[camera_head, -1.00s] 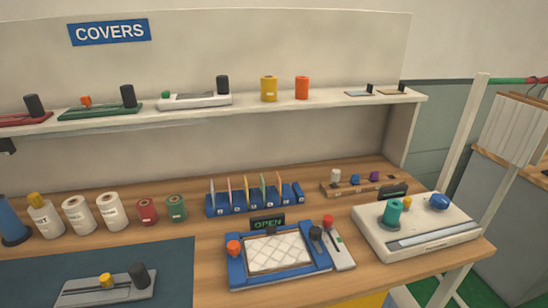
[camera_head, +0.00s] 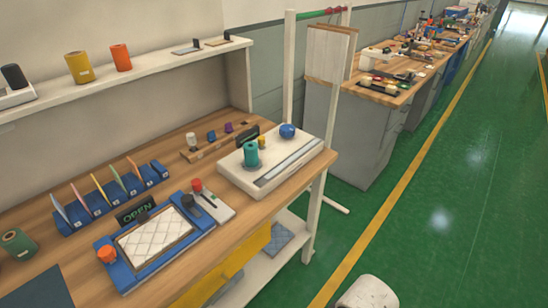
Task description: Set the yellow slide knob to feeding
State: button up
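A small yellow knob (camera_head: 262,142) shows on the white machine (camera_head: 301,161) at the right end of the bench. It is partly hidden behind a teal knob (camera_head: 251,154); a blue knob (camera_head: 287,131) stands to the right. A dark display (camera_head: 247,138) stands behind them, its text too small to read. I cannot tell whether the yellow knob is the slide knob, or its setting. My gripper is not in view; a pale rounded part at the bottom edge may be my arm.
A blue frame (camera_head: 115,262) with a quilted pad and an "OPEN" sign (camera_head: 136,212) sits on the wooden bench. A red-knobbed plate (camera_head: 215,206) lies between it and the machine. A white post (camera_head: 314,215) stands at the bench's right end. Green floor (camera_head: 440,215) is free at right.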

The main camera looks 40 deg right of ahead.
aim_at(261, 139)
jog(key=i+j+z, duration=1.05)
jog(key=k+j, duration=0.05)
